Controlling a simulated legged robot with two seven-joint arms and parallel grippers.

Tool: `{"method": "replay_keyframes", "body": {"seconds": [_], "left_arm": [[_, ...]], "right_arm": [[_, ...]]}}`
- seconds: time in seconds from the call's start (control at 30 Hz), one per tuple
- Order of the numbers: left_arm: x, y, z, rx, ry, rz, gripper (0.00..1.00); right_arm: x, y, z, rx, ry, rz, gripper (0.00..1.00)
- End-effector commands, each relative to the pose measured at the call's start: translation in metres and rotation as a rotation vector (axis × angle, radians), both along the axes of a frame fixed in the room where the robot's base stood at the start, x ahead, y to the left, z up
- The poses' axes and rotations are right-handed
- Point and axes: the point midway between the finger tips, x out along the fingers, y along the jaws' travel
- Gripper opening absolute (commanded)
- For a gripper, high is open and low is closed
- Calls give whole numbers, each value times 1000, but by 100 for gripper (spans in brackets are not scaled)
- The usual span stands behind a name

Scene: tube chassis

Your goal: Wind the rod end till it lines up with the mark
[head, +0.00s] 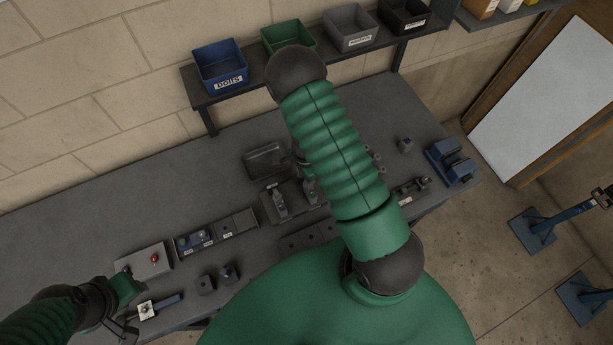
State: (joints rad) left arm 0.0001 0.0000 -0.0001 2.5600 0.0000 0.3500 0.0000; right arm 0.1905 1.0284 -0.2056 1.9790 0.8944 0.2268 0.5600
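A small dark fixture with a rod-like part (412,187) and a white label lies on the grey bench, right of my raised arm. It may hold the rod end, but the thread and the mark are too small to make out. My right arm rises across the middle of the view and hides part of the bench. Only a dark bit of what may be my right gripper (301,157) shows at the arm's left edge; its fingers cannot be made out.
The grey box (146,261), a labelled tray (232,226), a dark dish (266,161) and a stand with small upright parts (272,213) are on the bench (80,220). A blue vise (450,161) is at its right end. Bins, including a blue one (221,66), line the shelf.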

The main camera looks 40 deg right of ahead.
Motion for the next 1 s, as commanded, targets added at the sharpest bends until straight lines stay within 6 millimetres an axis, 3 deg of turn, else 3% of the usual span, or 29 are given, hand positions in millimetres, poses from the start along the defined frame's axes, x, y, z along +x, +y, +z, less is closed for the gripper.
{"method": "replay_keyframes", "body": {"seconds": [0.03, 0.23, 0.5, 0.7, 1.0], "left_arm": [[0, 0, 0, 0, 0, 0, 36], [0, 0, 0, 0, 0, 0, 36], [0, 0, -2, 0, 0, 0, 36], [0, 0, -20, 0, 0, 0, 36], [0, 0, -22, 0, 0, 0, 36]], "right_arm": [[0, 0, 0, 0, 0, 0, 25], [0, -1, 1, -1, -2, 0, 0], [1, -2, 0, -5, -3, 20, 0], [2, -3, -2, -6, -6, 422, 0], [4, -3, -1, -8, -6, 517, 0]]}}
